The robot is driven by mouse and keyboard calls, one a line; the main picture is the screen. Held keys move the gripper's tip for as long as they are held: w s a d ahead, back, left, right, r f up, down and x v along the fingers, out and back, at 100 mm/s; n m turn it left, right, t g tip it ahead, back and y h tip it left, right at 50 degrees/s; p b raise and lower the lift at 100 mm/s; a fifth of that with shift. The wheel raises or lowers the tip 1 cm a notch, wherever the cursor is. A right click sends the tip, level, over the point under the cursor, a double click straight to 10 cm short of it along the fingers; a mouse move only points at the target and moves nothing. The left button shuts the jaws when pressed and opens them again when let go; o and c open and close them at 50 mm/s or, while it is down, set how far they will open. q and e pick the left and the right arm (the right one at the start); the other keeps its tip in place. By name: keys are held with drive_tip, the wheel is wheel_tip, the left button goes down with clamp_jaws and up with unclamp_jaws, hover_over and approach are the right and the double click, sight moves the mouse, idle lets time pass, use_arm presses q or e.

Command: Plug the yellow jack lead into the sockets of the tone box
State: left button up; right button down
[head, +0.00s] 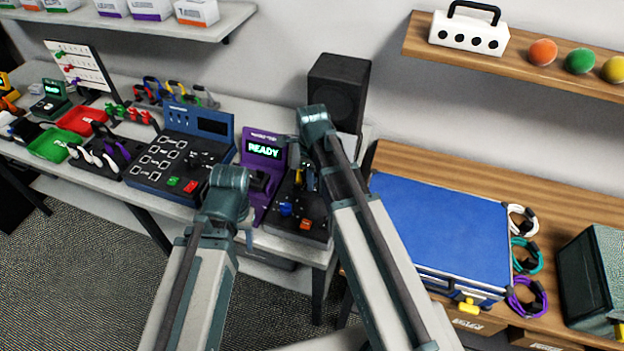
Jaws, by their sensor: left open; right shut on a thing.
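A purple box (249,158) with a lit screen reading READY stands on the left bench; I take it to be the tone box, but its small label is unreadable. A small yellow piece (299,178), apparently the yellow jack lead, shows at my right gripper (303,178), which is shut on it just right of the purple box, over a black tray. The rest of the lead is hidden. My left gripper (250,226) is open, in front of the purple box's lower part, partly hidden by my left arm. Its sockets are too small or covered to see.
A blue console (150,176) stands left of the purple box, a black speaker (340,82) behind. A blue case (440,225) and coiled leads (526,296) lie on the wooden bench at right.

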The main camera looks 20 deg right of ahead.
drive_tip(key=shift+f, duration=0.1)
drive_tip(key=shift+c, duration=0.6)
unclamp_jaws()
wheel_tip(320, 180, up, 8)
drive_tip(key=p, duration=0.8)
idle(0.5)
idle(0.4)
